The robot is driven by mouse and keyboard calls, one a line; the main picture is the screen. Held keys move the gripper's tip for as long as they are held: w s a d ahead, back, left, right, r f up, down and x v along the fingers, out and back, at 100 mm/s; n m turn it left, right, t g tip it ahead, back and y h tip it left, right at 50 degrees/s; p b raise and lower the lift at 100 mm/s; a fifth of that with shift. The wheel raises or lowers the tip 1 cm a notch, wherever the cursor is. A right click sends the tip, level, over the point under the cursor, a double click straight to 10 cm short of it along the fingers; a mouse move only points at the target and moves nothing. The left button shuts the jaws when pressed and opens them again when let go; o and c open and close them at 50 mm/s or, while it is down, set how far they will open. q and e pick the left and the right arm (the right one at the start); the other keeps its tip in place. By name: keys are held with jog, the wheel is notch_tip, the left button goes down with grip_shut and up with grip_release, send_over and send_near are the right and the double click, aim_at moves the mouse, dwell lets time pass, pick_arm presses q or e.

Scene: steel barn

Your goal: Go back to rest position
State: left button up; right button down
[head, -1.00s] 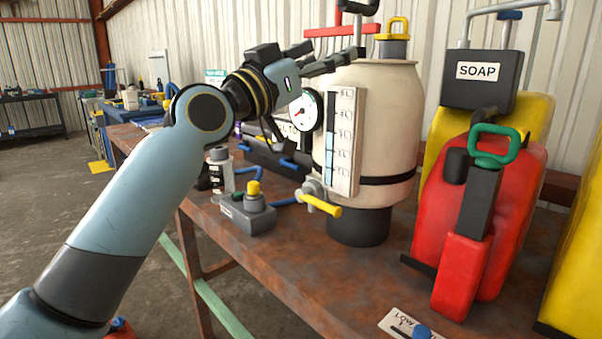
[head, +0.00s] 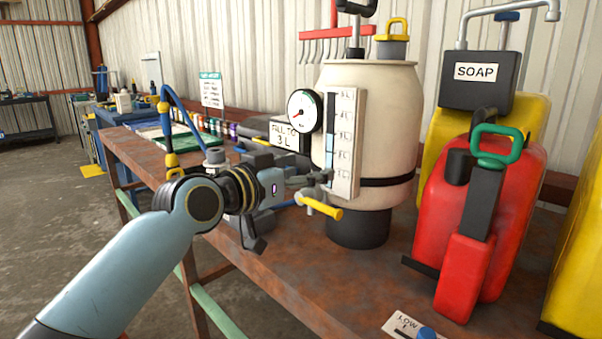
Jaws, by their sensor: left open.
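My left gripper (head: 303,178) is open, with nothing seen between its fingers. It is in the middle of the head view, over the near left part of the rusty workbench (head: 290,268). Its fingers point right, toward the lower left side of a cream tank (head: 385,130). They are close to the valve with the yellow lever (head: 322,207); I cannot tell whether they touch it. The gripper hides part of the grey device and hose behind it. My right gripper is not in view.
A round gauge (head: 304,111) and a level scale are on the tank. A red can (head: 480,210) with a green handle and a yellow soap container (head: 541,110) stand to the right. A row of bottles (head: 215,126) is farther back. Open floor (head: 50,230) lies left.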

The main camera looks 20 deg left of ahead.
pick_arm(q)
jog(key=shift+f, duration=0.15)
dwell(0.3)
jog(key=s+f+g+y, duration=0.2)
jog(key=s+f+g, duration=0.4)
jog(key=s+f, duration=0.65)
jog(key=s+a+f+n+g+y, duration=0.1)
jog(key=s+f+g, duration=0.1)
jog(key=s, duration=0.5)
jog(key=s+a+f+g+y, duration=0.1)
jog(key=s+a+g, duration=0.15)
jog(key=s, duration=0.55)
jog(key=s+a+f+n+g+y, duration=0.1)
jog(key=s+f+g, duration=0.15)
jog(key=s, duration=0.45)
notch_tip(320, 180, down, 27)
jog(key=s+a+g+b, duration=0.1)
jog(key=a+b, duration=0.1)
jog(key=s+a+f+g, duration=0.1)
jog(key=s+f, duration=1.6)
jog(key=s, duration=0.1)
jog(key=shift+s+f+b, duration=0.25)
jog(key=shift+s+b, duration=0.05)
jog(key=shift+b, duration=0.1)
